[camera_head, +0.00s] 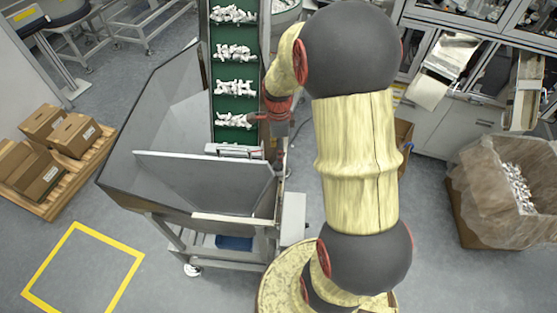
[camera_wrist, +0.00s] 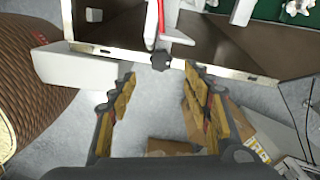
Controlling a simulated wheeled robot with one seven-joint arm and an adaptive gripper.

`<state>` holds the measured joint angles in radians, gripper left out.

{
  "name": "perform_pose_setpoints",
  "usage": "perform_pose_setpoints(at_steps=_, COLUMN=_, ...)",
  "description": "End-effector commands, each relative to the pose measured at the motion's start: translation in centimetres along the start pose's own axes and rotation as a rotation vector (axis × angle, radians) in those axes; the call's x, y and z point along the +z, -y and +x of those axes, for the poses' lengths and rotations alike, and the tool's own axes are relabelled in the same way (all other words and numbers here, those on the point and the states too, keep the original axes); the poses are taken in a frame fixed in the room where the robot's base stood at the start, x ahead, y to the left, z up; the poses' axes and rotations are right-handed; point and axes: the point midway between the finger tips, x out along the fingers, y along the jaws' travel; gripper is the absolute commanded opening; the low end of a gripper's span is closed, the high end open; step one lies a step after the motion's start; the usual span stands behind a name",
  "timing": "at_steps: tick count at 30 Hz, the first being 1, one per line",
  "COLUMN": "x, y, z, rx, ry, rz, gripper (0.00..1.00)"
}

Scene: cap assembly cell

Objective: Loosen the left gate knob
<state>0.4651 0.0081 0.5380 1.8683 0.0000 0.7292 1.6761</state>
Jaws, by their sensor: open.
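In the wrist view a small dark knob (camera_wrist: 161,60) sits on the pale metal edge of a hopper, below a white bracket with a red strip. It is the only knob I can make out, and I cannot tell from this view alone whether it is the left one. My gripper (camera_wrist: 160,76) is open, its two yellow-padded fingers apart on either side below the knob, with nothing between the tips. In the head view my gripper (camera_head: 258,117) is at the right edge of the green conveyor, partly hidden by my wrist, and no knob is discernible there.
The green cleated conveyor (camera_head: 236,88) carries white parts above a grey hopper (camera_head: 205,178). A pallet of boxes (camera_head: 73,136) stands at left and a bag-lined bin (camera_head: 505,185) at right. Cardboard boxes (camera_wrist: 165,147) lie below my fingers. Floor at front left is clear.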

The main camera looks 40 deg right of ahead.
Motion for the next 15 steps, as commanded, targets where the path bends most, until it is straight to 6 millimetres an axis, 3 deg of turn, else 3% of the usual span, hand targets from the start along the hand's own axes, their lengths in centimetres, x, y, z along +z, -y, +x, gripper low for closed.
perform_pose_setpoints(at_steps=5, x=-0.1, y=0.2, z=1.2, rx=0.0, ry=0.0, rz=0.032, gripper=0.49)
perform_pose_setpoints(at_steps=15, x=0.0, y=0.2, z=6.2, rx=0.001, ry=0.0, rz=0.029, gripper=0.49)
